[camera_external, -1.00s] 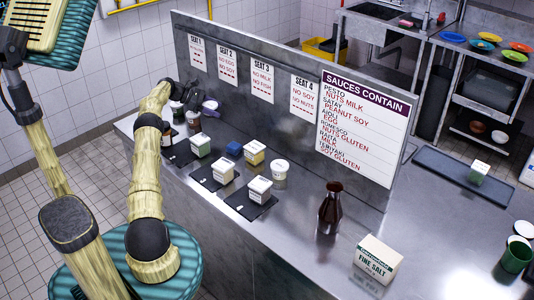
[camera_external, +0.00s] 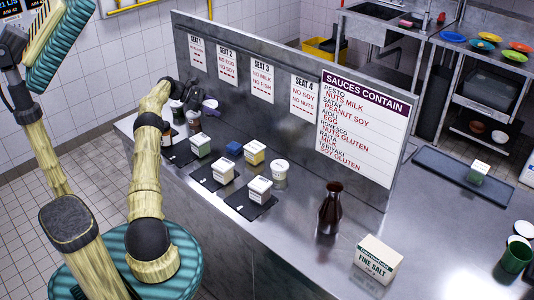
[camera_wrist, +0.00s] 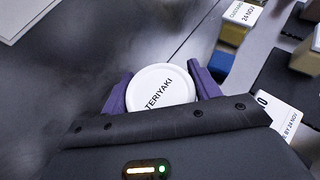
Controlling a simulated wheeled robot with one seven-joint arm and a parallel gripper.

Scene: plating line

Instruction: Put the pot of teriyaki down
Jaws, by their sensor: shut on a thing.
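The pot of teriyaki (camera_wrist: 163,88) has a white round lid with its name on it, seen from above in the wrist view. My gripper (camera_wrist: 163,90) is shut on it, with a purple finger at each side. In the external view my gripper (camera_external: 200,106) is at the far left end of the steel counter, by the upright panel. The pot is hard to make out there, and I cannot tell whether its base touches the counter.
Dark mats (camera_external: 263,211) with small labelled tubs line the counter's front. The panel (camera_external: 260,85) bounds the back.

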